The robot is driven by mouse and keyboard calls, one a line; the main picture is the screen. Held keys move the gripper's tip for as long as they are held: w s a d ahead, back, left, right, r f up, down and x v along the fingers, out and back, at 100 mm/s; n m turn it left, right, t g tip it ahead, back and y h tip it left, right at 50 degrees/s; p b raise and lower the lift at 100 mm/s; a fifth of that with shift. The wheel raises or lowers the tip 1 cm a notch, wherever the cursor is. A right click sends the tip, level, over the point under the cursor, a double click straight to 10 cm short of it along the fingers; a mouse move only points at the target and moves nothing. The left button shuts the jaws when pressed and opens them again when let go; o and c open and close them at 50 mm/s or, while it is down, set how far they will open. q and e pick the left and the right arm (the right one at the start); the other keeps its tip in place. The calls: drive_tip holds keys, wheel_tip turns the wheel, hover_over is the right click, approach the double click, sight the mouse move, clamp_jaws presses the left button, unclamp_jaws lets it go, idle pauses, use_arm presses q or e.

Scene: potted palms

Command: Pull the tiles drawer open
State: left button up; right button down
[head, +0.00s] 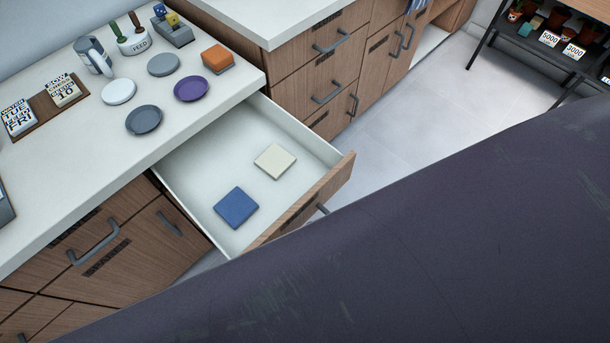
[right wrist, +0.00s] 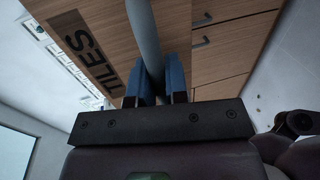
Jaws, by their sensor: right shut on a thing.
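The tiles drawer (head: 333,183) stands pulled out from under the white counter in the head view. A blue tile (head: 236,207) and a cream tile (head: 275,161) lie flat and apart on its white floor. In the right wrist view, its wooden front carries the label TILES (right wrist: 90,58). My right gripper (right wrist: 161,75) has its blue fingers on either side of the grey bar handle (right wrist: 143,30) and is shut on it. A bit of that handle shows in the head view (head: 322,209). My dark arm hides the right gripper there. My left gripper is not in view.
The counter (head: 75,170) holds several round coasters, such as a purple one (head: 191,89), plus a grey mug (head: 95,56) and calendar blocks (head: 64,90). Other closed drawers (head: 330,60) stand behind. A dark plant rack (head: 540,45) is at top right. The floor (head: 420,115) between is clear.

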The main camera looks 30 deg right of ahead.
drive_tip(key=shift+s+d, duration=0.1)
idle(0.3)
drive_tip(key=c, duration=1.1)
unclamp_jaws()
drive_tip(key=shift+s, duration=0.1)
drive_tip(key=v, duration=1)
drive_tip(key=shift+s+r, duration=0.1)
drive_tip(key=shift+s, duration=0.2)
